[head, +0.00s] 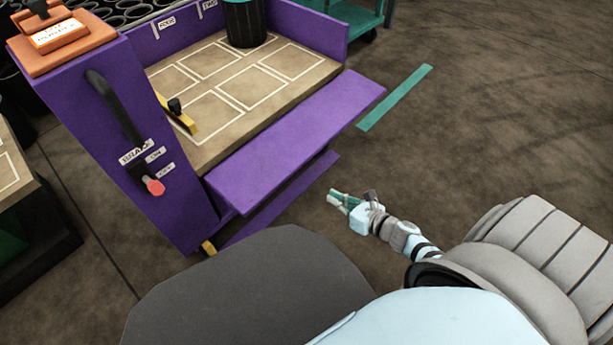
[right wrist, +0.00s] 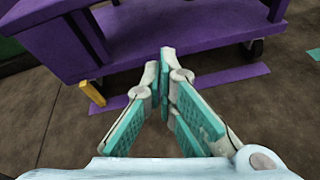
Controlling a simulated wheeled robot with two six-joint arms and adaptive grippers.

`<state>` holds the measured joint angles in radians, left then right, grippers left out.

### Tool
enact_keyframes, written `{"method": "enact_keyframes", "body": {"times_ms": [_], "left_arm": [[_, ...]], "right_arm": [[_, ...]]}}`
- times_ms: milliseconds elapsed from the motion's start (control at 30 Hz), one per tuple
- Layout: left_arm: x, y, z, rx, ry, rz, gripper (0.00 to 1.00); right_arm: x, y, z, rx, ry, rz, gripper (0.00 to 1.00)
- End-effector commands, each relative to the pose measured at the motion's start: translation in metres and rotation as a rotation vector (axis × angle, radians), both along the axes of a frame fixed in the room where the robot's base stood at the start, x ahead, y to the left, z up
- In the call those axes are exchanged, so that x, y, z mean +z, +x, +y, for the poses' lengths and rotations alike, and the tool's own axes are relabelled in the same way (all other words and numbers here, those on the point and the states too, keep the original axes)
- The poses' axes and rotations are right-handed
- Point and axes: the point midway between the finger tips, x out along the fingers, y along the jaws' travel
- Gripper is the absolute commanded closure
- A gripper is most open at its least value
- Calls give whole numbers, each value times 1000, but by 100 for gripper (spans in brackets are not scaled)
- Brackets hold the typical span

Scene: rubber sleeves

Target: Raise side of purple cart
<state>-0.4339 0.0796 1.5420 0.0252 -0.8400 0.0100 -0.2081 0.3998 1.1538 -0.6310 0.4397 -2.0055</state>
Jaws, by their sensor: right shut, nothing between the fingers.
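The purple cart (head: 172,205) stands at the left of the head view, with a tan deck marked in white rectangles. Its near side panel (head: 300,140) is lowered and lies out flat from the deck's edge. The panel's edge also shows in the right wrist view (right wrist: 190,50). My right gripper (head: 338,203) is shut and empty. It is low in front of the lowered panel, apart from it in the head view. In the right wrist view its fingers (right wrist: 166,62) come together and point at the cart. My left gripper is not in view.
A dark container (head: 244,25) stands on the deck. A yellow lever (head: 178,115) with a black knob is at the deck's left end. A brake handle (head: 115,105) is on the cart's end wall. A green floor strip (head: 395,97) lies on open floor to the right.

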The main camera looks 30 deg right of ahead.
Motion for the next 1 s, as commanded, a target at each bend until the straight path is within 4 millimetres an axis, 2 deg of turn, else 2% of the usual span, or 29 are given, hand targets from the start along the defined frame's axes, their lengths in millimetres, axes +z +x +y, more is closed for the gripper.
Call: {"method": "enact_keyframes", "body": {"times_ms": [33,67,233,367,567,700,800,1000], "left_arm": [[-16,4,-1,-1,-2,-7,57],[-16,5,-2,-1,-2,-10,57],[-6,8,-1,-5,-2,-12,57],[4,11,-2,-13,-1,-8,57],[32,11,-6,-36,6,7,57],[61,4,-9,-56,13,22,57],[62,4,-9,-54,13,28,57],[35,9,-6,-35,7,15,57]], "right_arm": [[-12,5,3,57,-76,-42,100],[-11,7,5,87,-118,-63,100],[-4,18,11,142,-197,-108,100],[-9,36,17,139,-193,-106,100],[-24,76,28,137,-191,-104,100],[-34,104,37,138,-190,-103,100],[-9,100,36,141,-196,-106,100],[8,100,36,136,-192,-101,100]]}}
